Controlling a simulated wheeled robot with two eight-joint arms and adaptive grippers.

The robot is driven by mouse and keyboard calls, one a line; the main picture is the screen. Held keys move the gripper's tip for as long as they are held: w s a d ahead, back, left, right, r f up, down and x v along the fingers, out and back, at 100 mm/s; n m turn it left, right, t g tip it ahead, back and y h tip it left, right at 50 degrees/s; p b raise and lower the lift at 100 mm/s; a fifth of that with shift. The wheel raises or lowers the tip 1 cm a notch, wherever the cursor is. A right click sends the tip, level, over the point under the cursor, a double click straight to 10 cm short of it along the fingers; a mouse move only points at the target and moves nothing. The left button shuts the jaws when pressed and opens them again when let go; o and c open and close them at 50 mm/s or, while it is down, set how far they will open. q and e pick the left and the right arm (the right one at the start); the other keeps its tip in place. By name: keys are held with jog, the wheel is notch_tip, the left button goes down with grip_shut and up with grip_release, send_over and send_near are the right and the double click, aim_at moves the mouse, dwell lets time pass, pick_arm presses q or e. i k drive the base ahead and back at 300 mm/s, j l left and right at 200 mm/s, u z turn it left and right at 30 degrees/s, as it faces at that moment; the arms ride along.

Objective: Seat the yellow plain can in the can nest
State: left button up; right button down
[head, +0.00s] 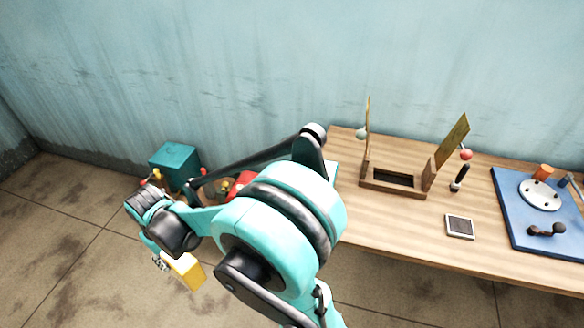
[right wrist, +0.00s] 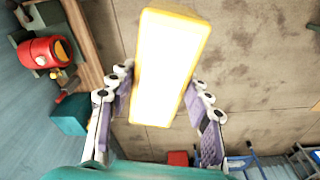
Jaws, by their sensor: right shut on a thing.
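The yellow can (head: 188,272) is a plain rectangular block shape, held tilted over the floor left of the table in the head view. My right gripper (head: 165,262) is shut on it, partly hidden behind my arm. In the right wrist view the can (right wrist: 166,65) sits between the two finger pads of the gripper (right wrist: 160,90), its near end bright. A wooden frame (head: 395,190) with a dark rectangular opening and raised flaps stands on the table; it may be the can nest, but I cannot tell for sure. My left gripper is not in view.
The wooden table (head: 385,240) carries a small framed pad (head: 460,226), a dark upright handle (head: 460,178) and a blue board (head: 525,225) with fittings. A teal box (head: 174,165) stands by the wall. A red drum (right wrist: 45,52) shows in the right wrist view.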

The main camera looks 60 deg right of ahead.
aim_at(377, 177)
jog(key=k+l+z, duration=0.3)
jog(key=k, duration=0.25)
jog(key=k+l+z, duration=0.3)
jog(key=k+l, duration=0.1)
jog(key=k, duration=0.1)
